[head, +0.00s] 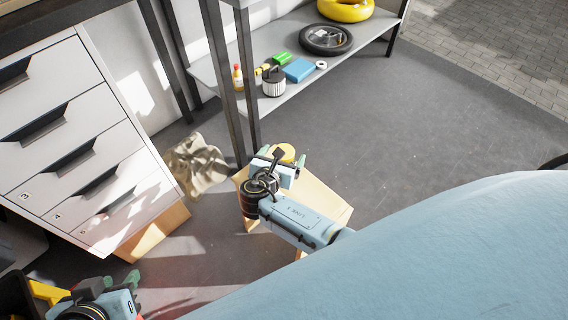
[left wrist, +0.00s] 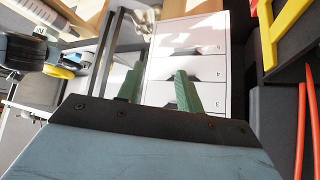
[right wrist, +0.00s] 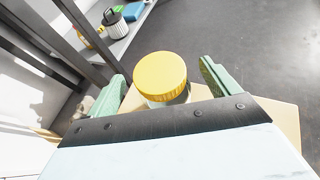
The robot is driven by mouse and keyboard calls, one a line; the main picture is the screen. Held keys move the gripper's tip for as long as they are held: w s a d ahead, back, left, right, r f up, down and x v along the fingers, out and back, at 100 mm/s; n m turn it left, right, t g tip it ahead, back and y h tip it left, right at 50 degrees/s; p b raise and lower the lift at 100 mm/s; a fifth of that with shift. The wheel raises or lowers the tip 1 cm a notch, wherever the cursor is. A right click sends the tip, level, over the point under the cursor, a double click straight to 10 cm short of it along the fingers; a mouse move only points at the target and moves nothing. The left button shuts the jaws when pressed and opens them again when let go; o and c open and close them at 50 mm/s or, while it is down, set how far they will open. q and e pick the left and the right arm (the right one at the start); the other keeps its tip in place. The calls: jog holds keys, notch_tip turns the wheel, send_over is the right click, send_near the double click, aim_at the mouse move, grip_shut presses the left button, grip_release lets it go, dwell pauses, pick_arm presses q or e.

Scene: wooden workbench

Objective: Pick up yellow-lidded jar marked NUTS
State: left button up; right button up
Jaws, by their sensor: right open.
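The jar's round yellow lid (head: 287,152) shows on the small wooden stool, partly behind my right gripper (head: 283,157). In the right wrist view the yellow lid (right wrist: 160,75) sits between the two green fingers of my right gripper (right wrist: 163,88). The fingers are spread, with a gap on each side of the lid. The jar's body is mostly hidden below the lid and behind the gripper, and no NUTS marking can be read. My left gripper (left wrist: 158,88) is open and empty, facing the drawer cabinet, far from the jar.
The light wooden stool (head: 320,200) stands on the grey floor. A white drawer cabinet (head: 75,130) is at the left, with a crumpled sack (head: 195,165) beside it. A metal shelf (head: 310,92) with several items is behind dark posts. Open floor lies to the right.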

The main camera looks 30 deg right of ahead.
jog(key=shift+x, duration=0.8)
jog(key=c, duration=1.3)
pick_arm(q)
jog(key=w+r+t, duration=0.1)
jog(key=w+d+r+t, duration=0.1)
jog(key=shift+w+d+h, duration=0.1)
jog(key=shift+w+h, duration=0.2)
jog(key=shift+h, duration=0.1)
pick_arm(e)
jog(key=shift+c, duration=0.6)
jog(key=shift+r, duration=0.1)
